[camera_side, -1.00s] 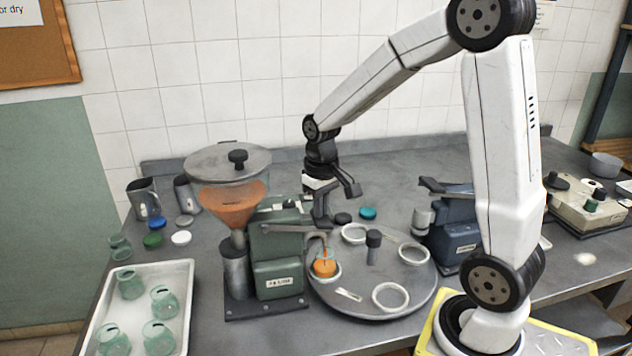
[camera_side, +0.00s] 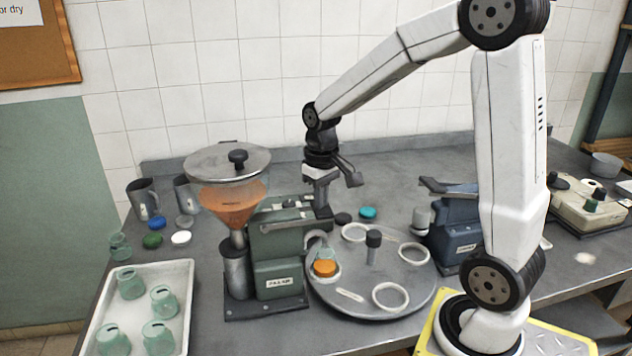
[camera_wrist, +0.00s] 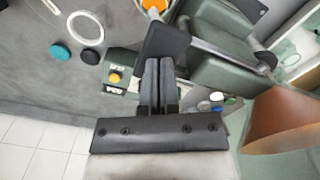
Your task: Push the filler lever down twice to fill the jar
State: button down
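The green filler (camera_side: 276,255) stands left of the turntable, with a clear hopper (camera_side: 232,205) of orange filling. Its grey lever (camera_side: 290,226) reaches right and ends in a dark paddle, seen in the wrist view (camera_wrist: 164,38). A jar with orange filling (camera_side: 325,268) sits on the turntable under the spout; its orange also shows at the wrist view's top edge (camera_wrist: 154,4). My gripper (camera_side: 322,213) points down over the lever's paddle end. In the wrist view its fingers (camera_wrist: 158,62) are together, with nothing between them. I cannot tell whether they touch the paddle.
The turntable (camera_side: 350,308) carries several empty white rings and a dark central post. A blue machine (camera_side: 455,228) stands to its right. A white tray (camera_side: 185,290) of green jars is at the left. Lids and grey mugs (camera_side: 143,198) lie behind it.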

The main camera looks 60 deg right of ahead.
jog(key=shift+r, duration=2.35)
jog(key=shift+f, duration=0.4)
jog(key=shift+f, duration=0.35)
jog(key=shift+s+d+f, duration=0.1)
jog(key=shift+f, duration=1.35)
jog(key=shift+s+d+f, duration=0.1)
jog(key=shift+f, duration=1.3)
jog(key=shift+r, duration=0.1)
jog(key=shift+w+r, duration=0.1)
jog(key=shift+r, duration=3.4)
